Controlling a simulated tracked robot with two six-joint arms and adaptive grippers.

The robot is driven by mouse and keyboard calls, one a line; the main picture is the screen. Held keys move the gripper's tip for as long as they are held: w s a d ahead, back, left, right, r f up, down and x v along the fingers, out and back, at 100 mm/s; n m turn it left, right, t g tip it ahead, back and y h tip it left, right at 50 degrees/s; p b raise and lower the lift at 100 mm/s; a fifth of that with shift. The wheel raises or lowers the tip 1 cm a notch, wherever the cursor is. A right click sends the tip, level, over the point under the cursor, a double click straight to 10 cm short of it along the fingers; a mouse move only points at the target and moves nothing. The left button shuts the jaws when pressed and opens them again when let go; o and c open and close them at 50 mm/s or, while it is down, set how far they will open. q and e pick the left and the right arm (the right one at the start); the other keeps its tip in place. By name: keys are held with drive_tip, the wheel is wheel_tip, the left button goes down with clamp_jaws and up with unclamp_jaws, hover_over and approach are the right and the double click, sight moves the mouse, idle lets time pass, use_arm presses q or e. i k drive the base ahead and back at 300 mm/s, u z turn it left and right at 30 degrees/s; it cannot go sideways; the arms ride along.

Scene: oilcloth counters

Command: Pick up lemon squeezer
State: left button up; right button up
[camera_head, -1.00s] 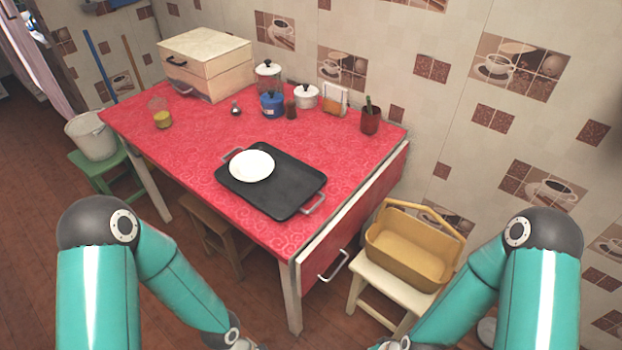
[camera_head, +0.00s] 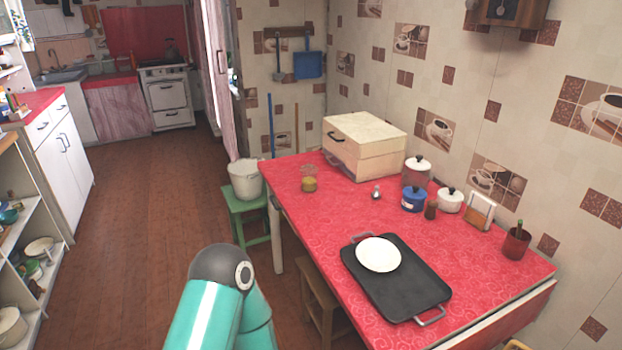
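I cannot clearly make out a lemon squeezer. A small metallic object (camera_head: 376,192) lies on the red table (camera_head: 318,222), too small to identify. A yellow-brown jar or cup (camera_head: 309,184) stands to its left. Part of my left arm shows at the bottom, but its gripper is out of view. My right gripper is not in view either.
A black tray (camera_head: 405,290) with a white plate (camera_head: 378,254) lies on the table. A wooden box (camera_head: 364,146), a blue pot (camera_head: 413,199) and canisters stand at the back. A bucket (camera_head: 245,179) sits on a green stool. Open floor (camera_head: 140,215) leads to a stove (camera_head: 167,96).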

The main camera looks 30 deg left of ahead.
sight(308, 172)
drive_tip(key=u, duration=0.45)
drive_tip(key=k, duration=1.15)
drive_tip(key=u, duration=1.2)
drive_tip(key=i, duration=1.3)
drive_tip(key=u, duration=0.45)
drive_tip(key=i, duration=1.4)
drive_tip(key=z, duration=0.45)
drive_tip(key=i, duration=1.25)
drive_tip(key=z, duration=1.3)
drive_tip(key=i, duration=0.9)
drive_tip(key=z, duration=0.4)
drive_tip(key=k, duration=0.3)
drive_tip(key=z, duration=0.1)
